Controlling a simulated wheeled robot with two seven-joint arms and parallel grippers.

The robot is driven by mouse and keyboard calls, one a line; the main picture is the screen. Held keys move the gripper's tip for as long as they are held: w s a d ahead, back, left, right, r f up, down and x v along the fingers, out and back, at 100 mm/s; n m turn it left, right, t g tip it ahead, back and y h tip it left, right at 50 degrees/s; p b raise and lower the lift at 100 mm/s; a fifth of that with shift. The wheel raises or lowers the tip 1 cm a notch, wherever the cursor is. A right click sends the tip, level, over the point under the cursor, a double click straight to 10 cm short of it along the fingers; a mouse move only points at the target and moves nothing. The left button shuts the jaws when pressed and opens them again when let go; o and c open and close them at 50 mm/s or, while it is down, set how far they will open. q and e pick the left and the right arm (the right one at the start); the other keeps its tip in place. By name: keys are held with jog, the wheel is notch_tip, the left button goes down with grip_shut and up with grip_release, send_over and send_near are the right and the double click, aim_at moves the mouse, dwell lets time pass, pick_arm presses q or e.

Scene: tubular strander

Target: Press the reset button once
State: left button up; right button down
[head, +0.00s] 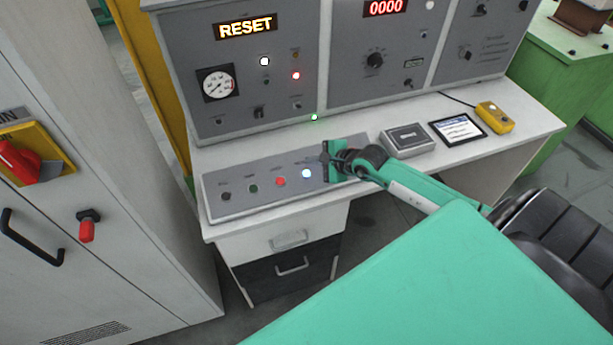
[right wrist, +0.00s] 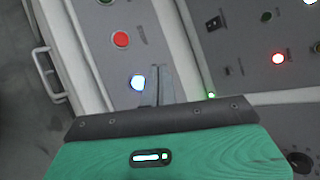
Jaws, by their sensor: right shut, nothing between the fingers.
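A sloped grey button panel (head: 240,191) lies on the desk, with a row of buttons. At its right is a button lit blue-white (head: 306,173), which also shows in the right wrist view (right wrist: 138,83); its label is too small to read. My right gripper (head: 325,165) is shut and empty, just right of the lit button in the head view. In the right wrist view the closed fingertips (right wrist: 157,82) lie right beside the button; I cannot tell whether they touch the panel. My left gripper is not in view.
A red button (head: 280,182), a green button (head: 253,188) and a dark button (head: 226,196) sit left of the lit one. The upright console's display (head: 245,26) reads RESET. A grey box (head: 407,139), a tablet (head: 458,129) and a yellow device (head: 494,117) stand on the desk.

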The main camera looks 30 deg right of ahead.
aim_at(306, 174)
jog(key=f+b, duration=0.2)
jog(key=w+f+b, duration=0.1)
jog(key=f+b, duration=0.1)
jog(key=f, duration=0.1)
jog(key=shift+w+d+f, duration=0.15)
jog(key=shift+d, duration=0.05)
jog(key=shift+w+f+b, duration=0.2)
jog(key=shift+f+b, duration=0.15)
jog(key=shift+f, duration=0.05)
jog(key=shift+f, duration=0.1)
dwell(1.4)
jog(key=shift+w+f+b, duration=0.1)
jog(key=shift+f+b, duration=0.2)
jog(key=shift+b, duration=0.2)
jog(key=shift+w+d+f+b, duration=0.1)
jog(key=shift+f+b, duration=0.3)
jog(key=shift+b, duration=0.05)
dwell(0.4)
jog(key=shift+s+r+p, duration=0.25)
jog(key=shift+r+p, duration=0.4)
jog(key=shift+r, duration=0.15)
